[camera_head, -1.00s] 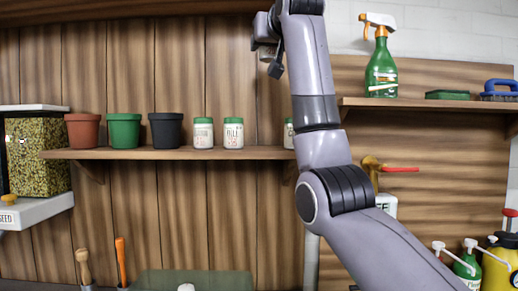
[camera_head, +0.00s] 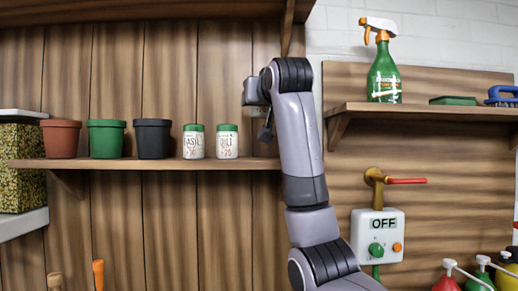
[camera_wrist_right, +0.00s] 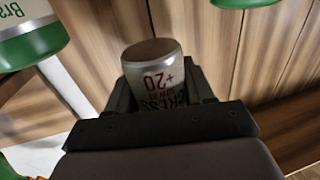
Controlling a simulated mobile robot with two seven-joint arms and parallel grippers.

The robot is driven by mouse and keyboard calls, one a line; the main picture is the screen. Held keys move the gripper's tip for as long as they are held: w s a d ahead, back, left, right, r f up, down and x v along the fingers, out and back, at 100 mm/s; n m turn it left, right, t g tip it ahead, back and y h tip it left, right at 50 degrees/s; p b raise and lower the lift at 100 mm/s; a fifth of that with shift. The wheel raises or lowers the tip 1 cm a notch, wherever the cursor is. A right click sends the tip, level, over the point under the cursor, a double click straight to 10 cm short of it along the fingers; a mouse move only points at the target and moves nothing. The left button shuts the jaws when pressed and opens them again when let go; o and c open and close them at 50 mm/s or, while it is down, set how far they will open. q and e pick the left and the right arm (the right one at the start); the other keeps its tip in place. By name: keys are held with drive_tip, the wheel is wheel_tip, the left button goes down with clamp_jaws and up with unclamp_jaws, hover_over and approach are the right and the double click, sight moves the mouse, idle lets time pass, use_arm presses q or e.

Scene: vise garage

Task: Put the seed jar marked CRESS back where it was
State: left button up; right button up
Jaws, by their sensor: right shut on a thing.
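The CRESS jar (camera_wrist_right: 158,78) shows in the right wrist view between my right gripper's fingers (camera_wrist_right: 165,95). Its printed label reads upside down there, and its plain end points away from the palm. A BASIL jar (camera_head: 193,142) and a DILL jar (camera_head: 227,142) with green lids stand upright on the wooden shelf (camera_head: 140,164). My arm hides the shelf's right end. My left gripper is not in view.
Brown (camera_head: 60,139), green (camera_head: 106,139) and black (camera_head: 153,139) pots stand left of the jars. A spray bottle (camera_head: 383,75) stands on the right shelf (camera_head: 420,110). A white box reading OFF (camera_head: 377,236) is below it. A bare shelf stretch lies right of DILL.

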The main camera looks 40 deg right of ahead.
wheel_tip(320, 180, down, 5)
drive_tip(key=shift+f+b, duration=0.1)
drive_tip(key=shift+b, duration=0.25)
wheel_tip(320, 180, down, 3)
drive_tip(key=shift+r+b, duration=0.1)
drive_tip(key=shift+b, duration=0.2)
drive_tip(key=shift+f, duration=0.4)
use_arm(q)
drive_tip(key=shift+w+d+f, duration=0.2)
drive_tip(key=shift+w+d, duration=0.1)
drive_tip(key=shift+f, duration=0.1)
use_arm(e)
drive_tip(key=shift+f, duration=0.1)
drive_tip(key=shift+f, duration=0.15)
drive_tip(key=o, duration=0.8)
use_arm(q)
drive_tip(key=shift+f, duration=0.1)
